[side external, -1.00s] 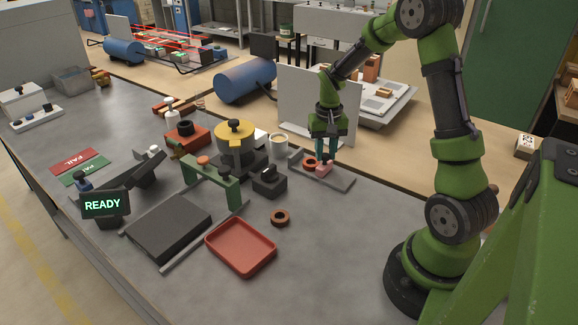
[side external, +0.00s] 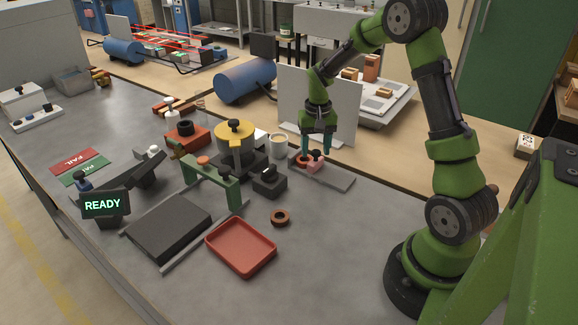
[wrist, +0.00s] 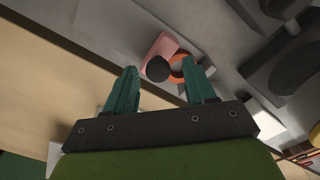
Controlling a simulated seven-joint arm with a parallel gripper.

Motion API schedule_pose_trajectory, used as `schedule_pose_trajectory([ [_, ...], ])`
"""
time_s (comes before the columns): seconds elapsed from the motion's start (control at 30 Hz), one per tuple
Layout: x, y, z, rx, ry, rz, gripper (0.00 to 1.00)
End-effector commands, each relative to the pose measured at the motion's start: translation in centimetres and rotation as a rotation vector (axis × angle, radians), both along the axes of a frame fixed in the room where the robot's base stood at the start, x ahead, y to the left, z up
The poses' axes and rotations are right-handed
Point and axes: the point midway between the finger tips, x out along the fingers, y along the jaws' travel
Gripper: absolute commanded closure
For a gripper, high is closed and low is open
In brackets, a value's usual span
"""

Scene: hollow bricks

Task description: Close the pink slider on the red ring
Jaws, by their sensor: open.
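The pink slider (side external: 315,166) sits on a flat grey base (side external: 338,180) and carries a dark round knob (side external: 317,154). The red ring (side external: 303,160) is at its left, close against it. In the wrist view the pink slider (wrist: 160,46) borders the orange-red ring (wrist: 175,70), with the dark knob (wrist: 157,68) in front; whether they touch is unclear. My gripper (side external: 316,152) is open above the slider and ring, its green fingers apart. In the wrist view the open gripper (wrist: 163,72) has nothing between its fingers, and the knob lies beyond the gap.
A white cup (side external: 279,146) and a yellow-topped pot (side external: 235,135) stand left of the base. A black block (side external: 269,182), a loose brown ring (side external: 280,217) and a red tray (side external: 240,247) lie nearer the camera. A pale upright panel (side external: 345,120) stands behind.

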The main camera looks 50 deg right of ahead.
Motion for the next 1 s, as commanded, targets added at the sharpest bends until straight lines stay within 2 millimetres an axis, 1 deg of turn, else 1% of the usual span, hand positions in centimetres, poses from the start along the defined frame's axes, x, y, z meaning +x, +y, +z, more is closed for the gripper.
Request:
schedule_pose_trajectory([
  [0.13,0.0,0.0,1.1,-0.002,-0.002,0.001,0.45],
  [0.23,0.1,-0.1,2.8,-0.003,-0.006,-0.001,0.45],
  [0.6,0.1,0.0,11.8,-0.002,-0.006,0.0,0.45],
  [0.7,0.1,0.0,13.8,-0.003,-0.006,0.0,0.45],
  [0.83,0.0,0.0,15.6,-0.001,-0.003,0.001,0.45],
  [1.0,0.0,0.0,16.8,-0.001,-0.001,0.0,0.45],
])
